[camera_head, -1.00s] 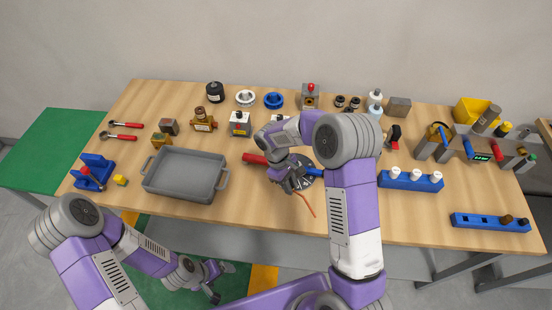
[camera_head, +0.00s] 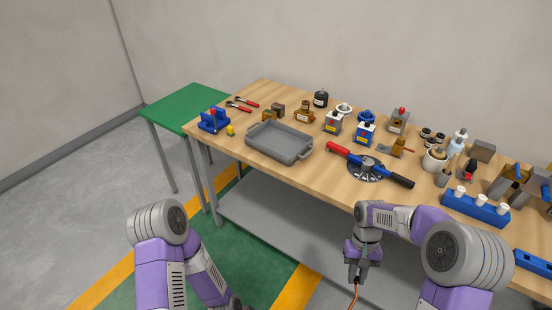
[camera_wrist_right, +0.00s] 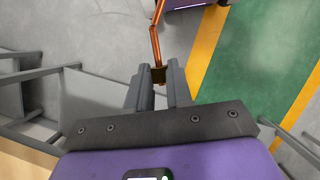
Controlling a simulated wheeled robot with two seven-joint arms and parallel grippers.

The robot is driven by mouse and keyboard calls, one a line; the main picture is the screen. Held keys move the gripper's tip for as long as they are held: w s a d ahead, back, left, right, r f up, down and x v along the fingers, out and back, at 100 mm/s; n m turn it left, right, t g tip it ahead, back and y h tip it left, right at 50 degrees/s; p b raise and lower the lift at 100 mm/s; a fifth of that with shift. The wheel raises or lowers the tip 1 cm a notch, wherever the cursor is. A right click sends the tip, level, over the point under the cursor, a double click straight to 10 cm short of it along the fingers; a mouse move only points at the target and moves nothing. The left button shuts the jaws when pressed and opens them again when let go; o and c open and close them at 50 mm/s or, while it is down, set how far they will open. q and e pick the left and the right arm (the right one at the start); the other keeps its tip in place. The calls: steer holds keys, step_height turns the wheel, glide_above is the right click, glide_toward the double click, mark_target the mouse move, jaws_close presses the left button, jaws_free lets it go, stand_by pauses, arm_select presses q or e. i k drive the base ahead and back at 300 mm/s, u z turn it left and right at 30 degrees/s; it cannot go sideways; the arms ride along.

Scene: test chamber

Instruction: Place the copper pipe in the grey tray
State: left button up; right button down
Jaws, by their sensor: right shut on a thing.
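The copper pipe (camera_head: 354,294) is a thin orange-brown rod. My right gripper (camera_head: 355,278) is shut on it, in front of the table's near edge and below the tabletop. In the right wrist view, the copper pipe (camera_wrist_right: 155,45) sticks out from between the fingertips of the right gripper (camera_wrist_right: 159,78) and looks bent. The grey tray (camera_head: 279,142), shallow with side handles, sits empty on the left part of the table, up and to the left of the right gripper. My left arm shows at the lower left, but its gripper is hidden or out of frame.
The wooden table (camera_head: 310,182) has its near edge between my right gripper and the tray. A blue rack with white pegs (camera_head: 475,208) stands farther right. A green table (camera_head: 190,105) is at left.

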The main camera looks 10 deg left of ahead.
mark_target(271, 148)
steer(key=u, duration=0.75)
steer(key=i, duration=1.7)
steer(key=u, duration=0.05)
